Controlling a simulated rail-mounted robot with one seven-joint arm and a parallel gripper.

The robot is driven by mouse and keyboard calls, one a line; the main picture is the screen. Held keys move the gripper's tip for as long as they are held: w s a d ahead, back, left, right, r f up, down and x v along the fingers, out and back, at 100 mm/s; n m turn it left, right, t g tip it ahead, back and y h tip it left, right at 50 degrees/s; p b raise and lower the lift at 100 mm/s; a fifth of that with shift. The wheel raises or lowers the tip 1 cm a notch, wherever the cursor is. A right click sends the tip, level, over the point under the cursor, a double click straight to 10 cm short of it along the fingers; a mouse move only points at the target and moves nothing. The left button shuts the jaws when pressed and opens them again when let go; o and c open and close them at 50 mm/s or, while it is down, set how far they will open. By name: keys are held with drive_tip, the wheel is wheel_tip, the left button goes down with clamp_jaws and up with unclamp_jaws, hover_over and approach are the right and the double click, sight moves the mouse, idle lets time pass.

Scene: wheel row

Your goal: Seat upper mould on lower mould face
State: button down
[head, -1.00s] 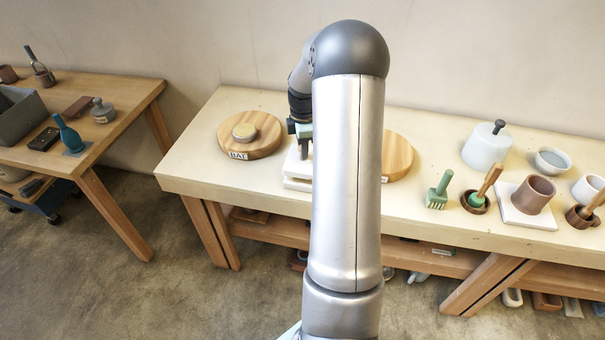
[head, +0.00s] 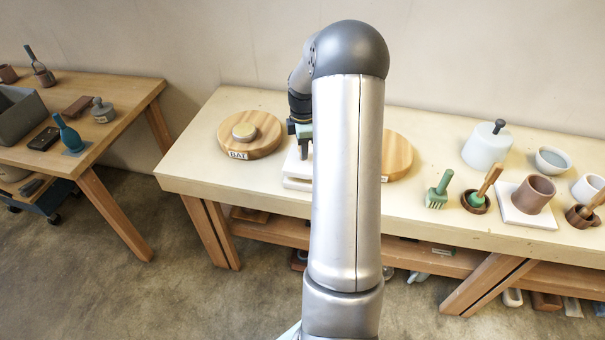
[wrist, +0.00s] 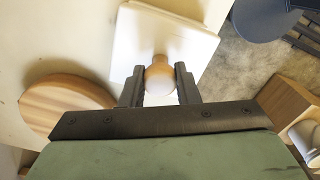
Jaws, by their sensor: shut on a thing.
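The upper mould is a white square slab (wrist: 185,40) with a round, pale wooden knob (wrist: 158,75) on it. My gripper (wrist: 159,72) is shut on the knob, one dark finger on each side. In the head view, white mould pieces (head: 296,183) are at the front of the bench, in two layers with a thin line between them. The lower mould appears to be the bottom layer. My arm hides their right part and the grip. I cannot tell whether the two layers touch all round.
A round wooden bat (head: 262,148) with a pale disc (head: 244,131) lies left of the moulds. Another bat (head: 397,157) lies to the right, partly behind my arm. A green tool (head: 438,192) and several pots stand further right. The bench's front edge is close.

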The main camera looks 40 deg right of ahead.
drive_tip(key=shift+f+b, duration=0.8)
drive_tip(key=shift+f, duration=0.55)
idle(1.4)
idle(0.6)
drive_tip(key=c, duration=1.3)
unclamp_jaws()
drive_tip(key=shift+o, duration=0.2)
drive_tip(key=shift+r, duration=0.2)
drive_tip(key=shift+r+p, duration=1.25)
drive_tip(key=shift+r, duration=0.3)
drive_tip(key=o, duration=0.6)
drive_tip(key=shift+c, duration=0.2)
